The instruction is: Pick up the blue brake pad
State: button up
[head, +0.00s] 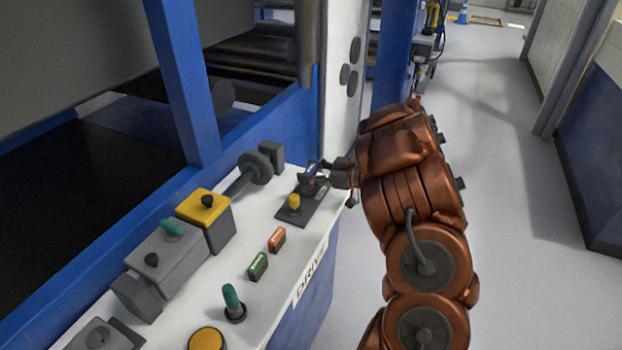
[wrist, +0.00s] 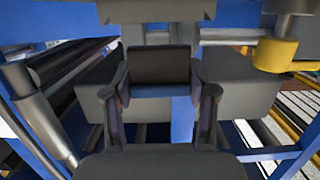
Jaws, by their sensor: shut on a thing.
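My gripper (head: 318,172) is at the far end of the white control panel, above a dark plate (head: 318,208) with a yellow knob (head: 294,201). It is shut on a small blue and dark piece, which looks like the blue brake pad (head: 308,174). In the wrist view, my gripper's two fingers (wrist: 160,98) stand on either side of a dark block with a blue lower strip (wrist: 165,91). The fingers hide its sides. I cannot tell whether the pad touches the plate.
The white panel (head: 232,285) carries a green button (head: 258,266), an orange button (head: 277,239), a teal-handled lever (head: 233,301) and a yellow-topped box (head: 204,206). A blue post (head: 186,85) and machine frame stand to the left. The grey floor (head: 500,150) at the right is clear.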

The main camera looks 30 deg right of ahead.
jog(key=s+a, duration=0.2)
jog(key=s, duration=0.1)
jog(key=s+a+b, duration=0.1)
jog(key=s+a, duration=0.2)
jog(key=s, duration=0.1)
jog(key=s+a+r+b, duration=0.1)
jog(key=s+a, duration=0.2)
jog(key=shift+s+a, duration=0.1)
jog(key=shift+s, duration=0.3)
jog(key=shift+f+b, duration=0.1)
jog(key=shift+b, duration=0.55)
jog(key=s+b, duration=0.1)
jog(key=b, duration=0.3)
jog(key=shift+a, duration=0.25)
jog(key=shift+s+a+b, duration=0.3)
jog(key=shift+b, duration=0.75)
jog(key=shift+s+a+r, duration=0.1)
jog(key=shift+r, duration=0.2)
